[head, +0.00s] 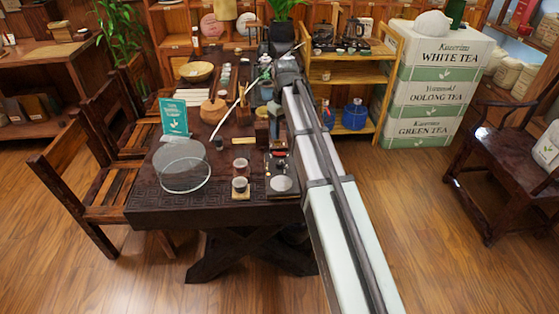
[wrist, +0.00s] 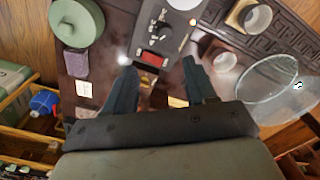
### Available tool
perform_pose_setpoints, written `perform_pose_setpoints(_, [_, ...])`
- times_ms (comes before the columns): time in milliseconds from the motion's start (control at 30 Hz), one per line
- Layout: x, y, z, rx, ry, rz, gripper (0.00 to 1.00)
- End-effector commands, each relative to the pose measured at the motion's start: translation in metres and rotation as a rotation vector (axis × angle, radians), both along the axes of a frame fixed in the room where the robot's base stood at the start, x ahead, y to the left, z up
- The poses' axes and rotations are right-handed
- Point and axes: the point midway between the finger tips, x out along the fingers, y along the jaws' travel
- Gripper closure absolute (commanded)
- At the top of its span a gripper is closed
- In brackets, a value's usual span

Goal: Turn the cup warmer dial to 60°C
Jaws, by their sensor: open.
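The cup warmer (wrist: 170,32) is a dark panel with a black dial (wrist: 158,31), a small red display (wrist: 152,59) and a pale round plate (wrist: 183,3). Markings around the dial are too small to read. The warmer (head: 281,184) also shows near the front right of the table in the head view. My gripper (wrist: 159,64) is open and empty, its two dark fingers apart near the display end of the warmer. The dial lies beyond the fingertips, not between them. In the head view my arm hides part of the table behind the warmer.
Two small cups (head: 240,184) stand left of the warmer. A round glass dish (head: 182,166) and a teal sign (head: 173,117) are further left. A green round lidded pot (wrist: 77,20) is at the upper left in the wrist view. The table's front corner (head: 150,215) is clear.

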Motion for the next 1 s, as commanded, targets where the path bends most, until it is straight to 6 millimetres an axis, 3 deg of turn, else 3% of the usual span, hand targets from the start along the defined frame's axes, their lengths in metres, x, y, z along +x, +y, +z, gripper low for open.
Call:
perform_pose_setpoints(267, [-0.008,0.012,-0.002,-0.026,0.005,0.004,0.44])
perform_pose_setpoints(1000, [-0.008,0.012,-0.11,-0.023,0.006,0.004,0.44])
